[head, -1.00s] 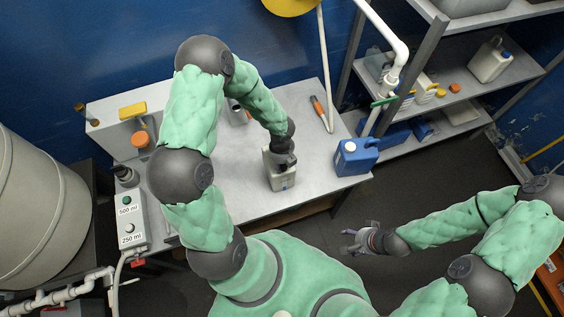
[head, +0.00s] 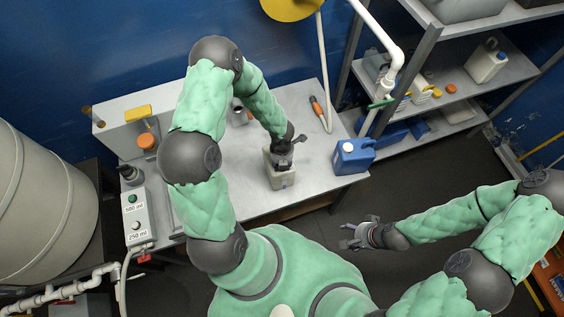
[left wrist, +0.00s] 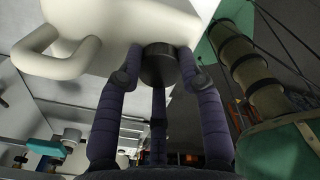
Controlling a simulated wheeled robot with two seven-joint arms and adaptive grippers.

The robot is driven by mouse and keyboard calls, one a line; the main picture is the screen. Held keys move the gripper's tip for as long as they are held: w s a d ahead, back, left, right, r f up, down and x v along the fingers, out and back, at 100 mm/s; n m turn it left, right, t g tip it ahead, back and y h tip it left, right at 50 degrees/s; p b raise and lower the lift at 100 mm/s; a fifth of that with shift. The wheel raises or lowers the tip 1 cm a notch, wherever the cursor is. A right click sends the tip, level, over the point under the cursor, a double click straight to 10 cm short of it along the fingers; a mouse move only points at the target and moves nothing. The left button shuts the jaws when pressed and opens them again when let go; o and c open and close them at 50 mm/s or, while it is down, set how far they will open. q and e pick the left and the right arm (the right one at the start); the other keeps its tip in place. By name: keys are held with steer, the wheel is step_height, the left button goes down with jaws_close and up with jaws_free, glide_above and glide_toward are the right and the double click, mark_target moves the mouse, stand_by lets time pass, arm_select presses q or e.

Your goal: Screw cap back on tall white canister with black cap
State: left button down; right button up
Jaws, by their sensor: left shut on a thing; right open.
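The off-white canister (head: 281,179) stands upright near the front edge of the grey table in the head view. My left gripper (head: 284,160) is above it, pointing down, and hides its top. In the left wrist view, the canister's pale body (left wrist: 150,20) and loop handle fill the upper left. The dark cap (left wrist: 159,66) is at its mouth, and the purple fingers of my left gripper (left wrist: 160,78) are closed around the cap. Whether the cap is fully seated cannot be told. My right gripper (head: 360,234) is open and empty, off the table's front right.
A blue jug (head: 354,158) stands right of the canister at the table's edge. An orange-handled tool (head: 317,106) lies behind. A control box (head: 136,218) is at the left. A shelf (head: 450,107) stands at the right. The table between canister and jug is clear.

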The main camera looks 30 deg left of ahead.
arm_select(q)
steer(key=m+p, duration=0.2)
steer(key=m, duration=0.1)
steer(key=shift+r, duration=0.25)
steer(key=shift+f+m+p, duration=0.1)
steer(key=shift+m+p, duration=0.4)
steer(key=shift+m, duration=0.3)
steer(key=shift+f, duration=0.1)
steer(key=m+p, duration=0.2)
steer(key=shift+r+m, duration=0.2)
steer(key=shift+m, duration=0.1)
steer(key=shift+m+p, duration=0.6)
steer(key=shift+m, duration=0.4)
steer(key=shift+f+m, duration=0.2)
steer(key=shift+m, duration=0.5)
